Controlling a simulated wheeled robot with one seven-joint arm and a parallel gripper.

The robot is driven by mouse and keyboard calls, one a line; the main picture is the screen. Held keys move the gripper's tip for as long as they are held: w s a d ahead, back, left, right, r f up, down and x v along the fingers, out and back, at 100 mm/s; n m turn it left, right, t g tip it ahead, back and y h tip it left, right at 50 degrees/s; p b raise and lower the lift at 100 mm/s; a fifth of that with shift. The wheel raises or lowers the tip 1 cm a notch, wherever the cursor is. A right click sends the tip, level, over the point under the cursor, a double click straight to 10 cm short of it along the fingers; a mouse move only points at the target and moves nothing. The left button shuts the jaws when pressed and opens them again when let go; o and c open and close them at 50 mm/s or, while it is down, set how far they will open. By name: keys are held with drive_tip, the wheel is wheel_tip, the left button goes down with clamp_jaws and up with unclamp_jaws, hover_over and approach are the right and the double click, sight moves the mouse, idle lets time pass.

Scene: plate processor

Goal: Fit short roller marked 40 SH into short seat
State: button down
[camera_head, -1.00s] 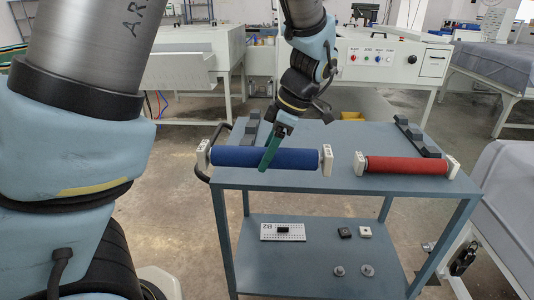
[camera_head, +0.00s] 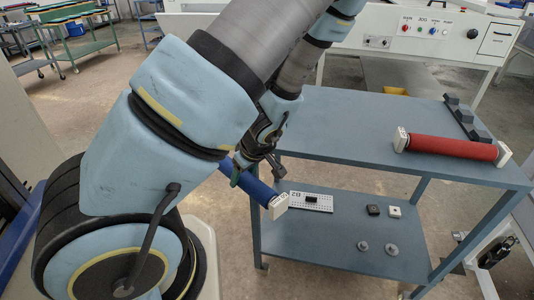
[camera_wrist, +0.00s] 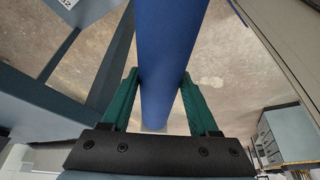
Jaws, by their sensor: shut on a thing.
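My gripper (camera_head: 246,174) is shut on the blue roller (camera_head: 256,190), holding it in the air off the front left side of the blue-grey cart. In the wrist view the green fingers of my gripper (camera_wrist: 158,80) lie on either side of the blue roller (camera_wrist: 165,40). The roller's near white end block (camera_head: 279,208) shows; my arm hides the other end. A red roller (camera_head: 450,146) with white end blocks lies on the cart's top. The end marks are too small to read for sure. I cannot make out the short seat.
The cart top (camera_head: 350,130) is mostly bare, with a dark stepped rack (camera_head: 466,118) behind the red roller. The lower shelf (camera_head: 330,240) holds a perforated plate (camera_head: 312,202) and several small parts. A white machine (camera_head: 420,30) stands behind.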

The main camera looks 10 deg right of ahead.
drive_tip(key=w+a+f+m+h, duration=0.2)
drive_tip(key=w+a+f+m, duration=0.2)
drive_tip(key=a+f, duration=1.1)
wheel_tip(320, 180, down, 4)
drive_tip(key=shift+m+t+h, duration=0.3)
drive_tip(key=shift+m+t, duration=0.1)
drive_tip(key=shift+m, duration=0.8)
drive_tip(key=shift+s, duration=0.1)
